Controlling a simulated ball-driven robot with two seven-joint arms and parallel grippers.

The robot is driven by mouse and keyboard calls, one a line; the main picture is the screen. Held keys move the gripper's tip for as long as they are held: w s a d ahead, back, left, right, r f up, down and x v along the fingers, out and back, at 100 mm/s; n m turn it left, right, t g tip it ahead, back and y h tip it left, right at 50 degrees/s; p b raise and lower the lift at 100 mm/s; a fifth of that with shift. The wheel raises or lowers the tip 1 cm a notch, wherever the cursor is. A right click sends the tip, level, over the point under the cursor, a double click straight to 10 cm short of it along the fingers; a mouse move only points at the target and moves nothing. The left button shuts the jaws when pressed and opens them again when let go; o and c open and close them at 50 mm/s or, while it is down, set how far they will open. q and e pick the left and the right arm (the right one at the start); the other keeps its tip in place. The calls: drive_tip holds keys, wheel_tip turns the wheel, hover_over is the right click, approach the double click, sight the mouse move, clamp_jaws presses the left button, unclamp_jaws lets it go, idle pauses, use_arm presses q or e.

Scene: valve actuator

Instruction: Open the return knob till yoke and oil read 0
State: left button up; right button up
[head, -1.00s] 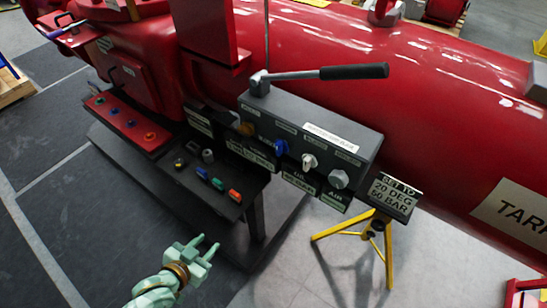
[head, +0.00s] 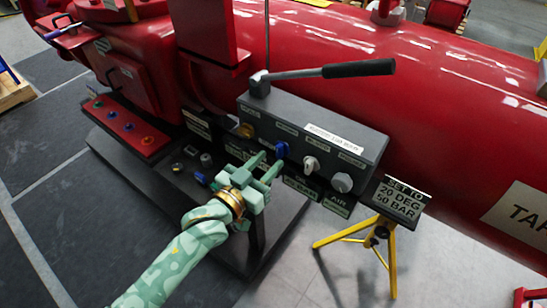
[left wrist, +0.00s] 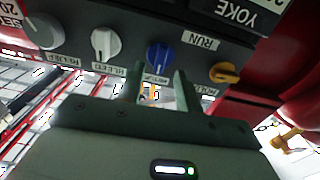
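The grey valve box (head: 300,130) carries a row of knobs: yellow (head: 246,130), blue (head: 282,149), white (head: 311,163) and light grey (head: 342,182). Their small labels are too blurred to tell surely which knob is the return one. My left gripper (head: 269,164) is open and empty, its fingertips just short of the blue knob. In the left wrist view the blue knob (left wrist: 158,54) stands between and beyond the two fingers (left wrist: 158,80). My right gripper is not in view.
A black pump lever (head: 355,68) sticks out above the box. A sign reading "SET TO 20 DEG 50 BAR" (head: 401,198) stands on a yellow tripod (head: 388,250) at right. A button panel (head: 190,160) lies left of the gripper.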

sight(277, 152)
use_arm(q)
drive_tip(key=shift+x, duration=1.5)
clamp_jaws()
